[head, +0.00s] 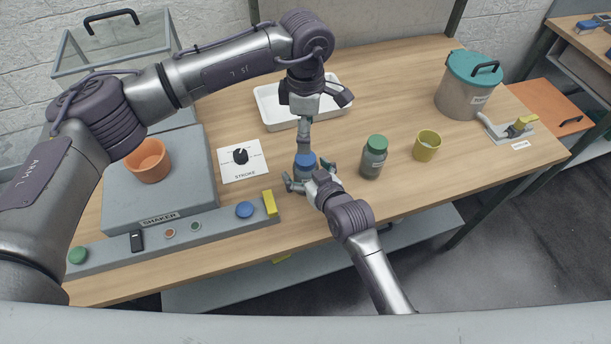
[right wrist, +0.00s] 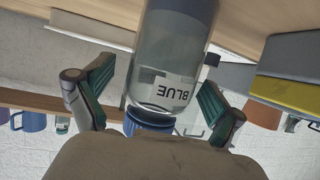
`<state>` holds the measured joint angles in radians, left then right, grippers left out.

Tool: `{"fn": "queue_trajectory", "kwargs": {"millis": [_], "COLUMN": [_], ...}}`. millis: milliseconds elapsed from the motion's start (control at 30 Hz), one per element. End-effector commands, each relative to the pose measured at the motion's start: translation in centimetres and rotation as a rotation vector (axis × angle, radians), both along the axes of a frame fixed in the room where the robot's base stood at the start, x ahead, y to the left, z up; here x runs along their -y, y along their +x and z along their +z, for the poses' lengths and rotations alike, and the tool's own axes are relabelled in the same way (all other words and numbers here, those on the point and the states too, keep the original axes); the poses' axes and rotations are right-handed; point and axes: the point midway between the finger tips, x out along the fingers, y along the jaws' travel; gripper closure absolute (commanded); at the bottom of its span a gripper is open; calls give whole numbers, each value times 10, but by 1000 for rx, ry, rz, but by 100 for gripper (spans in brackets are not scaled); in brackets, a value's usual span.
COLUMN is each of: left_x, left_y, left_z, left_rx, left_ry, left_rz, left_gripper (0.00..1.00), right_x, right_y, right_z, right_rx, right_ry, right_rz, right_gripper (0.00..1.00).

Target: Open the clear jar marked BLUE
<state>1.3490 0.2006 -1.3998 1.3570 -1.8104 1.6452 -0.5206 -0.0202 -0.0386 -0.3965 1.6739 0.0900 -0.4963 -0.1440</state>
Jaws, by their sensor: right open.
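The clear jar marked BLUE (head: 302,174) stands upright on the table with its blue lid (head: 306,160) on. In the right wrist view the jar (right wrist: 165,70) appears upside down, its label readable and its lid (right wrist: 148,121) low in the picture. My right gripper (head: 311,178) is open, with its fingers on either side of the jar; in the right wrist view gaps show between fingers and glass. My left gripper (head: 316,108) hangs above and behind the jar with its fingers spread and empty. One finger points down close to the lid; I cannot tell whether it touches.
A green-lidded jar (head: 373,160) and a yellow cup (head: 427,146) stand to the right. A white tray (head: 268,108) lies behind. The shaker (head: 120,218), with an orange pot (head: 148,160), fills the left. A teal-lidded bin (head: 462,98) is at the back right.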

Motion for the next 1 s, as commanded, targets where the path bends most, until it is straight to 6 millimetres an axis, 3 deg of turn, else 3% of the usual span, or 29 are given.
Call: {"fn": "queue_trajectory", "kwargs": {"millis": [67,600,833,1000], "left_x": [0,0,0,0], "left_y": [0,0,0,0], "left_z": [0,0,0,0], "left_rx": [0,0,0,0], "left_ry": [0,0,0,0], "left_rz": [0,0,-123,-459], "left_gripper": [26,26,26,26], "right_x": [0,0,0,0], "right_y": [0,0,0,0], "right_z": [0,0,0,0], "right_rx": [0,-1,-1,-1], "right_ry": [0,0,0,0], "right_rz": [0,0,0,0], "right_gripper": [11,100,100,100]}}
